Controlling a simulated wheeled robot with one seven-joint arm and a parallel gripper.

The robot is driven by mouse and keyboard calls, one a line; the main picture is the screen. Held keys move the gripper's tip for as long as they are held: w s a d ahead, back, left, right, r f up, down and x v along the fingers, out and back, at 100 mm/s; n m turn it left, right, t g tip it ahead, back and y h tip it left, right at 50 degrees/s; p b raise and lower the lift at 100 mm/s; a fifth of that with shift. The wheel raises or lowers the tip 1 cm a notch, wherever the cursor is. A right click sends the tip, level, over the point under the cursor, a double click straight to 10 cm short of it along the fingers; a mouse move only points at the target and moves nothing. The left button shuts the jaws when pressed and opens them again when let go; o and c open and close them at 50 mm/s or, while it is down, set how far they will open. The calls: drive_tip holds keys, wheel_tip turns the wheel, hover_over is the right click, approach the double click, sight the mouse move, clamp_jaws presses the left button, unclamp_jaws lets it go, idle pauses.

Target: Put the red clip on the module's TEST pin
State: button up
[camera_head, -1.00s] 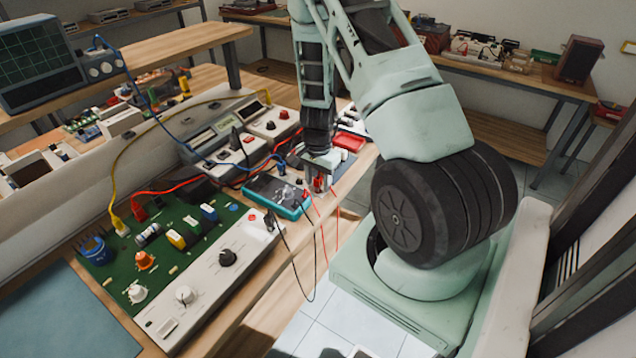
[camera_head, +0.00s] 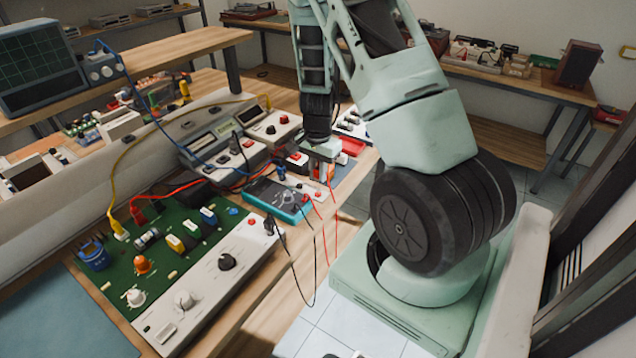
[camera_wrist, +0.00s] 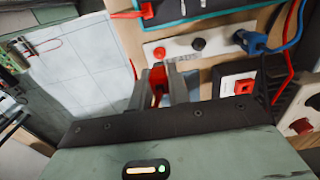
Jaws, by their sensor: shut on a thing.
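My gripper (camera_head: 321,174) is over the bench's right edge, beyond the teal-edged meter (camera_head: 278,199). In the wrist view, its two dark fingers (camera_wrist: 159,92) are shut on the red clip (camera_wrist: 158,82), which is mostly hidden between them. A thin red lead runs from the clip area. The green-board module (camera_head: 190,250) lies on the bench at the left, apart from my gripper, with a white front panel. I cannot read a TEST label on it. A black clip (camera_head: 269,223) is at the panel's far right end.
A pale strip with red and black posts (camera_wrist: 198,45) lies beside my fingers. Bench instruments (camera_head: 225,145) with blue, yellow and red cables stand behind the meter. Red and black leads (camera_head: 313,255) hang past the bench edge. A blue mat (camera_head: 55,320) lies at the front left.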

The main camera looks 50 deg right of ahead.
sight(318, 168)
wheel_tip(318, 168, up, 6)
drive_tip(key=shift+f, duration=0.15)
wheel_tip(318, 168, up, 7)
drive_tip(key=p, duration=0.6)
drive_tip(key=shift+f, duration=0.2)
idle(0.7)
drive_tip(key=shift+f, duration=0.1)
